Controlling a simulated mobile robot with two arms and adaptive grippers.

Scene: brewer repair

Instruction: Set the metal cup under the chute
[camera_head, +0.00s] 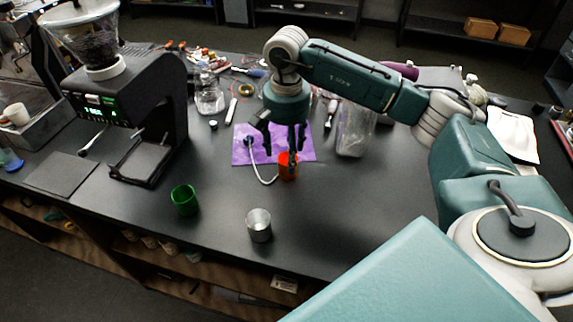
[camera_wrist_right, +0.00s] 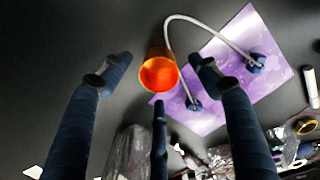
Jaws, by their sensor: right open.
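The metal cup (camera_head: 259,226) stands upright on the black counter near its front edge, with nothing touching it. The coffee grinder (camera_head: 130,95), black with a bean hopper on top, stands at the left. A dark fork or tray (camera_head: 142,160) sits low at its front; the chute itself is hard to make out. My right gripper (camera_head: 278,145) points down over the orange cup (camera_head: 288,168), behind the metal cup. In the right wrist view its fingers are spread open, with the orange cup (camera_wrist_right: 158,74) between them or just below; contact is unclear. The metal cup is not in that view.
A green cup (camera_head: 185,200) stands left of the metal cup. A purple mat (camera_head: 242,155) with a white tube (camera_head: 262,178) lies behind the orange cup. A clear container (camera_head: 356,130) stands to the right. The counter around the metal cup is clear.

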